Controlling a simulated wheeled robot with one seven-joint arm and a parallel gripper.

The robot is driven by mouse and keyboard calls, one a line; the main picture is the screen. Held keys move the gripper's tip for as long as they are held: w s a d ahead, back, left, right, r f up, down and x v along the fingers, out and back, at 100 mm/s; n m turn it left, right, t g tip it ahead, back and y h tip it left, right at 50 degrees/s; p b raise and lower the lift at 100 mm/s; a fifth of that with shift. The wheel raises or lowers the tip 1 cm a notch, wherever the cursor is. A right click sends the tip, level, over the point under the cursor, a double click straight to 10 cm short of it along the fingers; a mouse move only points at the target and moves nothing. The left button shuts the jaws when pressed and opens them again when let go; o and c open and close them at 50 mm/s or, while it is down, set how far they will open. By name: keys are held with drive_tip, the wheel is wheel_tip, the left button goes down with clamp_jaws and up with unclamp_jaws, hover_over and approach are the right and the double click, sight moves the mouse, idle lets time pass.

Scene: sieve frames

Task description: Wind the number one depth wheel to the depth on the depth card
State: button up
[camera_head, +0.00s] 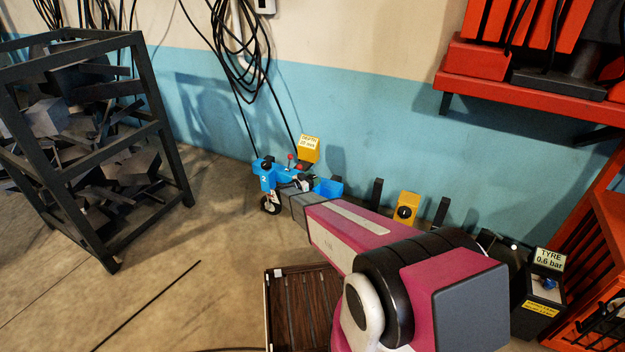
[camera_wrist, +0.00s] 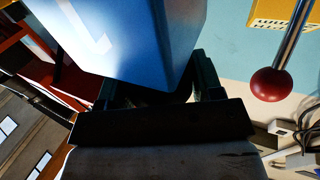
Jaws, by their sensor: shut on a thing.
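The depth card (camera_head: 310,143), a yellow sign marked DEPTH with a figure in mm too small to read surely, stands behind the blue machine (camera_head: 265,172) by the wall. A blue block with a white 1 (camera_wrist: 150,40) fills the upper left of the wrist view. My gripper (camera_head: 299,187) reaches the blue machine. In the wrist view its dark fingers (camera_wrist: 155,92) meet the underside of that block and are shut on the number one depth wheel, which is mostly hidden by block and fingers. The wheel's setting is not readable.
A red ball on a rod (camera_wrist: 271,85) stands close right of the fingers. A blue box (camera_head: 328,188) lies just right of my gripper. A black scrap cage (camera_head: 95,155) is at left; a yellow dial box (camera_head: 406,208) is at right. The floor (camera_head: 190,255) at left is mostly clear.

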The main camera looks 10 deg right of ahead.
drive_tip(key=shift+m+g+h, duration=0.55)
drive_tip(key=shift+m+g, duration=0.55)
drive_tip(key=shift+g, duration=0.5)
drive_tip(key=shift+m+g+h, duration=0.55)
drive_tip(key=shift+m+g, duration=0.55)
drive_tip(key=shift+g, duration=0.5)
drive_tip(key=shift+r, duration=0.1)
drive_tip(key=o, duration=0.9)
drive_tip(key=shift+o, duration=0.2)
drive_tip(key=s+a, duration=0.1)
drive_tip(key=a, duration=0.9)
drive_tip(key=shift+s+a, duration=0.15)
drive_tip(key=shift+a, duration=0.15)
